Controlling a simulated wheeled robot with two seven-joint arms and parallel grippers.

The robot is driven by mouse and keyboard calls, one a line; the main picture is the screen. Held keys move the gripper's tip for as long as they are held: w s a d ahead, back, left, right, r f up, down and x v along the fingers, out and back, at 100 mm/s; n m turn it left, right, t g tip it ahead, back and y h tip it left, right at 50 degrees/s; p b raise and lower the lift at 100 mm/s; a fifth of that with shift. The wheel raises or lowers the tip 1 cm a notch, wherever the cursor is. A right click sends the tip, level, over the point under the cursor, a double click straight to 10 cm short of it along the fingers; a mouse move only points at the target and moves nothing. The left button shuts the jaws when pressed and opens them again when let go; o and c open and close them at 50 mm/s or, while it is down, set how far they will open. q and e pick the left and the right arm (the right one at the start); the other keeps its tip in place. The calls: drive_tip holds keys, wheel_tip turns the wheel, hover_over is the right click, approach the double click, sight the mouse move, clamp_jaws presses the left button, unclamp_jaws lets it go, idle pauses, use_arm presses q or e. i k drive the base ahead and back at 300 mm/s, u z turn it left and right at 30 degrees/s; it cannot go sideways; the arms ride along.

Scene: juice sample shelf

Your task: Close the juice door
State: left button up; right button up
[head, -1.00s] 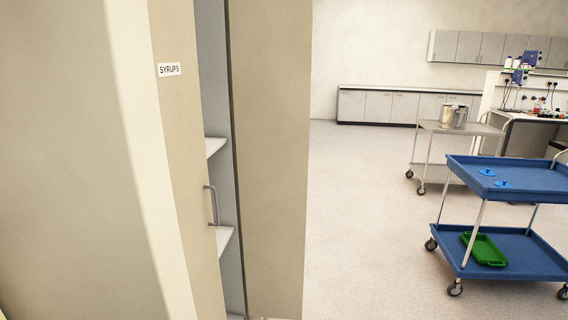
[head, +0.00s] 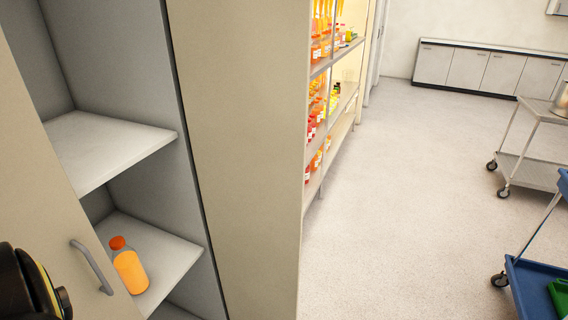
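A beige cabinet door (head: 40,190) stands open at the left of the head view. Its grey bar handle (head: 92,267) is near the lower left. Behind it the cabinet's grey inside shows, with an upper shelf (head: 115,145) and a lower shelf (head: 175,258). An orange bottle (head: 131,271) with an orange cap stands upright on the lower shelf. No label on the door shows now; earlier a door with such a handle carried the word SYRUPS. A black and yellow part of my arm shows at the lower left, apart from the handle. No gripper fingers show.
A beige panel (head: 235,150) stands right of the opening. Beyond it is an open shelf rack (head: 322,68) with several bottles. A grey cart (head: 522,165) and a blue cart (head: 535,285) stand at the right. The floor (head: 410,200) between is clear.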

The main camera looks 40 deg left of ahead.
sight(243, 66)
drive_tip(key=i, duration=2.55)
drive_tip(key=u, duration=3.9)
drive_tip(key=i, duration=0.5)
drive_tip(key=u, duration=0.05)
